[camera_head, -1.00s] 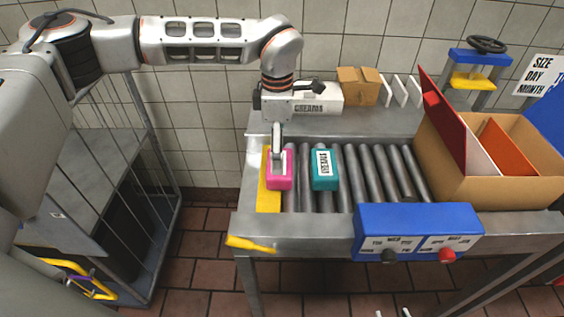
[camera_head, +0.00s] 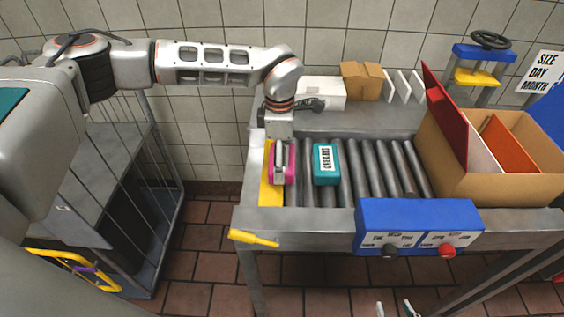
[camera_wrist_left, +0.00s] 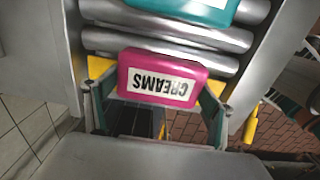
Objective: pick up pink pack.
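The pink pack (camera_head: 289,165) lies at the left end of the roller conveyor, beside the yellow end strip. My left gripper (camera_head: 281,176) is over it from above and hides part of it. In the left wrist view the pink pack (camera_wrist_left: 162,78) shows its "CREAMS" label, upside down. The fingers of my left gripper (camera_wrist_left: 156,112) stand open, one on each side of the pack; I cannot tell whether they touch it. My right gripper (camera_head: 395,309) shows only its two tips at the bottom edge, apart, with nothing seen between them.
A teal pack (camera_head: 326,178) lies close right of the pink one. A blue control box (camera_head: 418,222) is on the conveyor's front. A cardboard box (camera_head: 500,188) with coloured dividers stands at the right. A white box (camera_head: 322,92) is behind. Rollers right of the teal pack are clear.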

